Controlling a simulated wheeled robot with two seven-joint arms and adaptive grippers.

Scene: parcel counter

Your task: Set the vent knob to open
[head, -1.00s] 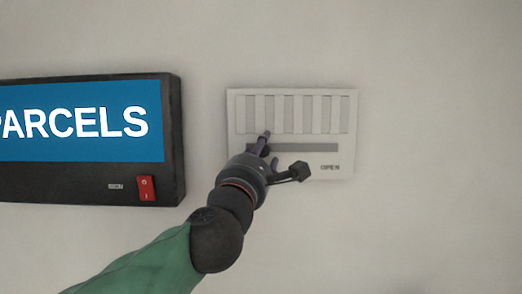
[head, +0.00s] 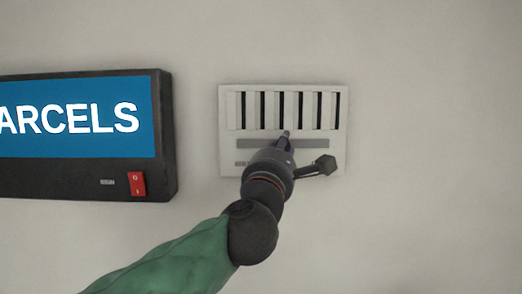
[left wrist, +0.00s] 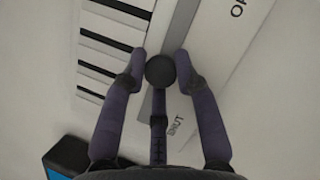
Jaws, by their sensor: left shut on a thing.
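The white vent panel (head: 225,105) is on the wall in the head view, its slats partly turned with dark gaps between them. Below them runs a grey slot (head: 318,144). My left gripper (head: 287,135) is at the slot, around its middle, and hides the knob there. In the left wrist view the dark round knob (left wrist: 160,71) sits between the two fingertips (left wrist: 160,58), which are shut on it. A "SHUT" label (left wrist: 175,126) shows below the slot, and part of the "OPEN" label (left wrist: 237,12) shows at the top right. My right gripper is not in view.
A black-framed blue parcels sign (head: 70,125) with a red switch (head: 137,184) is on the wall to the left of the vent. The wall to the right of the vent is bare.

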